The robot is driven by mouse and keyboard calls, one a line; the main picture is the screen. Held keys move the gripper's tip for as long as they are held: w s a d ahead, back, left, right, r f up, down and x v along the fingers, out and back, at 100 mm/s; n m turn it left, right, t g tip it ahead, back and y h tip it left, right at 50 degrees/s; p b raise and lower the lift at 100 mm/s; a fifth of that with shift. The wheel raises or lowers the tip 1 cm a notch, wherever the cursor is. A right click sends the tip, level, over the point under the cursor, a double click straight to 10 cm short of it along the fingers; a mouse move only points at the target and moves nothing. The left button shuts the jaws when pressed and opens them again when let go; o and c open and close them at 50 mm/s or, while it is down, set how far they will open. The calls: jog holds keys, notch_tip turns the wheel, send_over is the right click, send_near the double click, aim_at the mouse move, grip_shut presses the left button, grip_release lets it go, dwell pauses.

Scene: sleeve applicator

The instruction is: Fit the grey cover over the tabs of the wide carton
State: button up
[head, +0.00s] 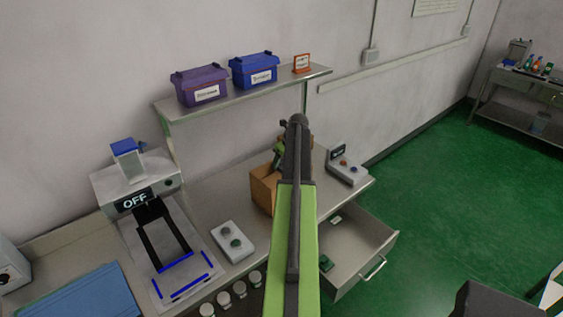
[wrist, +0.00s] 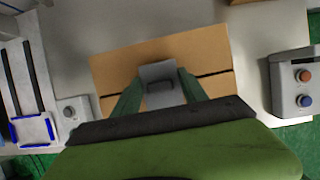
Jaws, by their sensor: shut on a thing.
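The wide carton (head: 262,190) is a brown box standing on the workbench, partly hidden behind my arm in the head view. In the wrist view its top (wrist: 205,53) shows with a dark slot running across it. The grey cover (wrist: 158,71) is between the green fingers of my gripper (wrist: 160,88), above the middle of the carton top and in line with the slot. My gripper is shut on the cover. The tabs are hidden, and I cannot tell whether the cover touches the carton. In the head view the cover is hidden.
A machine with an OFF display (head: 135,201) stands at left. A button box (head: 233,242) is left of the carton, and a control box (head: 347,169) is right of it. An open drawer (head: 358,252) juts out below. A shelf (head: 240,93) with bins hangs behind.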

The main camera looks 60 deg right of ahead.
jog(key=o, duration=1.4)
jog(key=shift+o, duration=0.2)
notch_tip(320, 180, up, 7)
jog(key=p, duration=0.7)
jog(key=shift+r, duration=0.1)
